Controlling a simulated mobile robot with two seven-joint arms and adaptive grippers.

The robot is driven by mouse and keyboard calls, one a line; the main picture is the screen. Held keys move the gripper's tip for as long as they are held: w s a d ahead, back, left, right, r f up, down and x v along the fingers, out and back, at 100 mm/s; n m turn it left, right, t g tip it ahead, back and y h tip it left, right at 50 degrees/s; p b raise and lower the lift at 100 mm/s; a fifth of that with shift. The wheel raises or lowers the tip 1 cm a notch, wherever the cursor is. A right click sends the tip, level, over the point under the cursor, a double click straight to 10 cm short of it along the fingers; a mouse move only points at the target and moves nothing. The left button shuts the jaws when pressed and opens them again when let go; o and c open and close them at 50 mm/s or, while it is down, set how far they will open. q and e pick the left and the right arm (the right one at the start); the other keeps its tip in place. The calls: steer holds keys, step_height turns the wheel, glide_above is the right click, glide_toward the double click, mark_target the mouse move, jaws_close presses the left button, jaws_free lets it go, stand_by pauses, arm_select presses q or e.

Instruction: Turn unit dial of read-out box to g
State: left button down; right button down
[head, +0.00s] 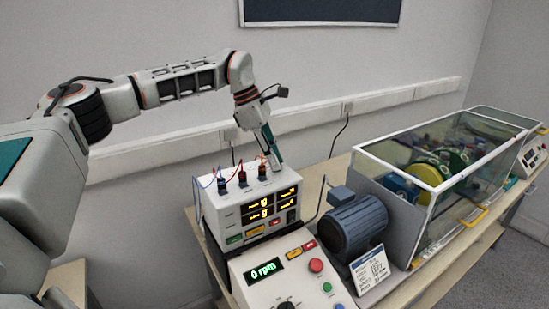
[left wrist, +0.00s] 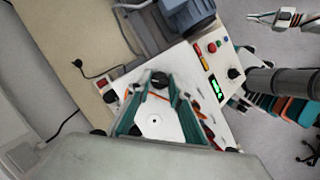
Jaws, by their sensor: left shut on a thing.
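The read-out box (head: 232,212) is a white box with yellow digits on dark displays, standing on the table. My left gripper (head: 273,160) reaches down from above to the back right of its top. In the left wrist view the teal fingers of my left gripper (left wrist: 161,82) are shut on a round black dial (left wrist: 159,78) on a white panel. The dial's marks and pointer cannot be read. In the head view the gripper hides the dial. What looks like my right gripper (left wrist: 283,18) is small at the top right of the left wrist view, its fingers unclear.
Black and red plugs with cables (head: 242,179) stand on the box top beside my left gripper. A control panel (head: 262,284) reading 0 rpm is in front. A blue-grey motor (head: 358,225) and a glazed enclosure (head: 400,150) stand to the right.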

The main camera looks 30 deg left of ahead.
arm_select(q)
steer(key=c, duration=1.8)
jaws_free()
steer(key=shift+c, duration=0.2)
steer(key=shift+r, duration=0.15)
steer(key=v, duration=1.1)
steer(key=shift+r, duration=0.4)
steer(key=shift+s+a, duration=0.1)
steer(key=shift+s, duration=0.05)
